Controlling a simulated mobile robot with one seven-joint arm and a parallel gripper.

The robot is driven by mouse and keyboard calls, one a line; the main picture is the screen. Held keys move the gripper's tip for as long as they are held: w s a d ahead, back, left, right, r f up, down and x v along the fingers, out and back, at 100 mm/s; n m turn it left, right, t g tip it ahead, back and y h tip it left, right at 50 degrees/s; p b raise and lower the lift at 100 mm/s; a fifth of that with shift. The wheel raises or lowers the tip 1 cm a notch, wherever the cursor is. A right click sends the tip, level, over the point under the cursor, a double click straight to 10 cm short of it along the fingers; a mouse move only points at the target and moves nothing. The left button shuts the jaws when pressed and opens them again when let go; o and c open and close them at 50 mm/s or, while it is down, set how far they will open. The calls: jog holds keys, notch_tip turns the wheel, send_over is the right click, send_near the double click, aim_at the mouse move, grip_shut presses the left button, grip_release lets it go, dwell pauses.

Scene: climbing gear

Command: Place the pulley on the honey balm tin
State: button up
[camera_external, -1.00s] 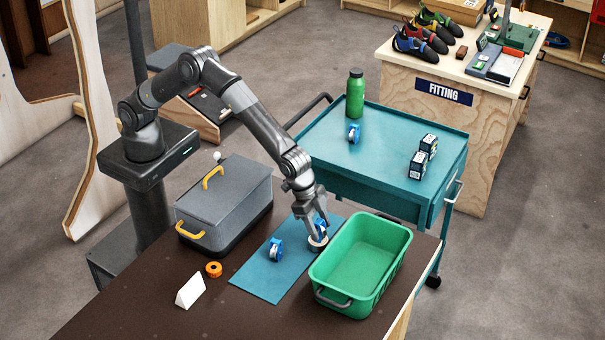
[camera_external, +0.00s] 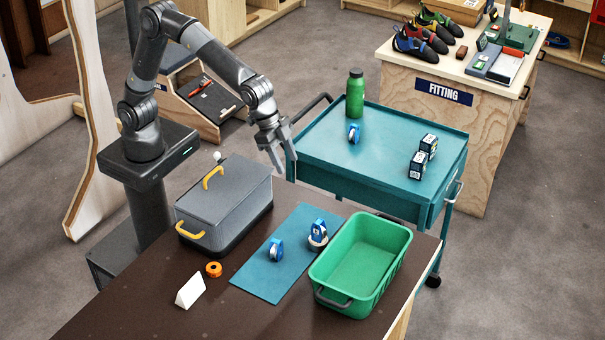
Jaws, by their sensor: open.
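A blue pulley (camera_external: 319,228) stands upright on a small round pale tin (camera_external: 317,244), which looks like the honey balm tin, at the right side of the blue mat (camera_external: 262,284). A second blue pulley (camera_external: 276,250) stands on the mat to the left of the tin. A third blue pulley (camera_external: 353,133) is on the teal cart. My gripper (camera_external: 283,172) is open and empty, raised above and behind the mat, clear of the pulley and tin.
A green bin (camera_external: 323,291) stands right of the tin. A grey box with yellow handles (camera_external: 222,205) stands to the left. An orange ring (camera_external: 214,269) and a white wedge (camera_external: 190,291) lie in front. The teal cart (camera_external: 395,165) holds a green bottle (camera_external: 355,94) and small boxes.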

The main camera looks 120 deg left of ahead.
jog(key=s+a+r, duration=0.1)
jog(key=s+r, duration=0.2)
jog(key=s, duration=0.7)
jog(key=s+a+r, duration=0.2)
jog(key=s+r, duration=0.1)
jog(key=s, duration=0.6)
jog(key=s+a+r, duration=0.1)
jog(key=s+r, duration=0.2)
jog(key=s, duration=0.7)
jog(key=s+a+f, duration=0.1)
jog(key=s+f, duration=0.3)
jog(key=s, duration=0.7)
jog(key=shift+s+t, duration=0.25)
jog(key=shift+t, duration=0.15)
